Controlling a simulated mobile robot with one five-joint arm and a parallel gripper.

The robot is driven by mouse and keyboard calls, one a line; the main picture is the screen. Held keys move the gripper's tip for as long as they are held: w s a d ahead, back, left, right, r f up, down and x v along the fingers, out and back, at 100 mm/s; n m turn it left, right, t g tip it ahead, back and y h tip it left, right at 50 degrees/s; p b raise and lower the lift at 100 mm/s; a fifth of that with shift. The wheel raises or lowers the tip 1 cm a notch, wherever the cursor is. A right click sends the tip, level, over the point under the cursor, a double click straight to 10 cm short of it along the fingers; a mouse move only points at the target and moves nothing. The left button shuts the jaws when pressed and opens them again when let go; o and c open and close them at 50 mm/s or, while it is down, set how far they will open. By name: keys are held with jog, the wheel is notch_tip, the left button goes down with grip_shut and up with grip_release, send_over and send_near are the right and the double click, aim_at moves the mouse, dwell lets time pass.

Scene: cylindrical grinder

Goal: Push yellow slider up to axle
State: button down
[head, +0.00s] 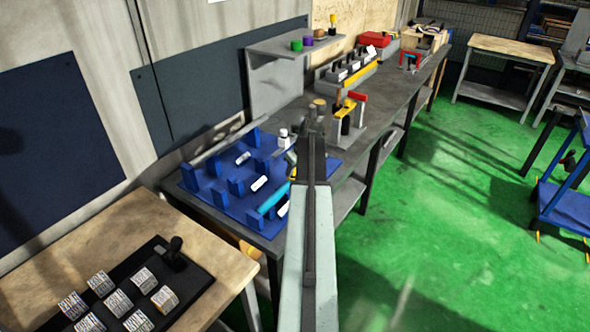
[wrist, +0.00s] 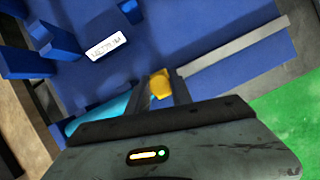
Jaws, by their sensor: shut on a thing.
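In the wrist view the yellow slider (wrist: 160,84) sits between the two fingers of my gripper (wrist: 161,88), which is shut on it. The cyan axle (wrist: 97,115) lies just left of the gripper, partly hidden by the gripper body. The exact gap between slider and axle cannot be told. In the head view the axle (head: 272,201) lies slantwise on the blue board (head: 222,203), near its front right. A small bit of the yellow slider (head: 293,172) shows beside my arm, which hides most of this area.
Blue upright blocks (head: 189,180) stand on the board's left and back. A white label (wrist: 108,46) lies near them. Farther along the bench stand a red-handled fixture (head: 357,97) and a shelf (head: 290,45). A wooden table (head: 100,235) is at front left. Green floor is open right.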

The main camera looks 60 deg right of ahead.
jog(key=c, duration=1.1)
grip_release()
jog(key=shift+a, duration=0.35)
jog(key=shift+c, duration=0.2)
jog(key=shift+d, duration=0.1)
jog(key=p+v, duration=0.7)
jog(key=shift+r, duration=0.35)
jog(key=shift+s, duration=0.15)
